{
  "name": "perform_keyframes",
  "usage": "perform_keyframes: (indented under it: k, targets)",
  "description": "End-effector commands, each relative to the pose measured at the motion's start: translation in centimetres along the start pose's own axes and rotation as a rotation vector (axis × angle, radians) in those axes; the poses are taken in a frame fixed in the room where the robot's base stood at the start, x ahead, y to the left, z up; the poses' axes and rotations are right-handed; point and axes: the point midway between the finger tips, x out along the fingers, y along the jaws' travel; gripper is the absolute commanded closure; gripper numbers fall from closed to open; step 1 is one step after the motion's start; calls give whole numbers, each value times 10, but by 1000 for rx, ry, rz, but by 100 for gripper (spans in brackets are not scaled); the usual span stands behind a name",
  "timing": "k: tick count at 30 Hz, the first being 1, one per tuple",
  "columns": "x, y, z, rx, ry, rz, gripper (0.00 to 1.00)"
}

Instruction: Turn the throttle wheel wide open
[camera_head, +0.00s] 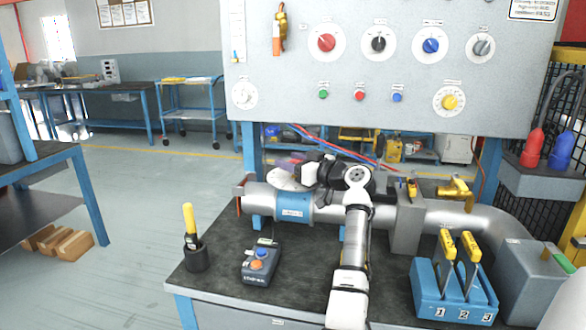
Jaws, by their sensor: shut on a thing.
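My gripper (311,168) is above and behind the blue-banded section of the grey horizontal pipe (265,200). My arm reaches up over the bench in front of the pipe and bends left there. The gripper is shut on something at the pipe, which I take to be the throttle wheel. The fingertips are hidden too.
The dark bench top (215,262) carries a black cup with a yellow-handled tool (190,225), a button box (260,262) and a blue lever block (452,290). A yellow valve handle (455,190) sits on the pipe's right. A knob panel (300,100) stands above.

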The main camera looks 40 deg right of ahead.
Motion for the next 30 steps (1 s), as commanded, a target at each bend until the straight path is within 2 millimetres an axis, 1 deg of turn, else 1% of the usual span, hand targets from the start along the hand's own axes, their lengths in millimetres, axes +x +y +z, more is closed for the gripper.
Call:
perform_keyframes:
  k: [6, 12, 28, 29, 30]
  targets:
    - [1, -2, 0, 4, -2, -101, 73]
    - [1, -3, 1, 4, -4, -148, 73]
    - [1, -4, 3, 4, -7, -166, 73]
    - [1, -4, 3, 4, -7, -165, 48]
    - [1, -4, 3, 4, -6, -165, 42]
